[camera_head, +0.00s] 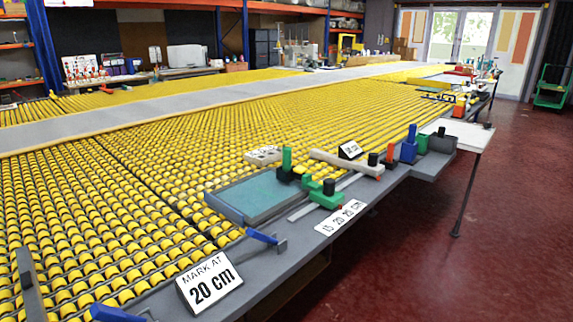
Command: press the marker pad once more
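A flat teal pad (258,196) in a grey-blue tray lies on the grey front ledge, near the middle of the picture; it looks like the marker pad. A small upright piece with a green top and black base (287,166) stands at its far right corner. A green block with a black knob (327,196) sits just right of the pad, on a pale metal strip. A sign (209,284) reading "MARK AT 20 cm" stands on the ledge in front. Neither of my grippers is in view.
A blue-handled tool (263,237) lies in front of the tray; another blue handle (112,313) shows at the bottom edge. A "15 20 25 cm" label (341,217) lies on the ledge. Yellow rollers (120,200) fill the table. Red floor (450,260) is open at right.

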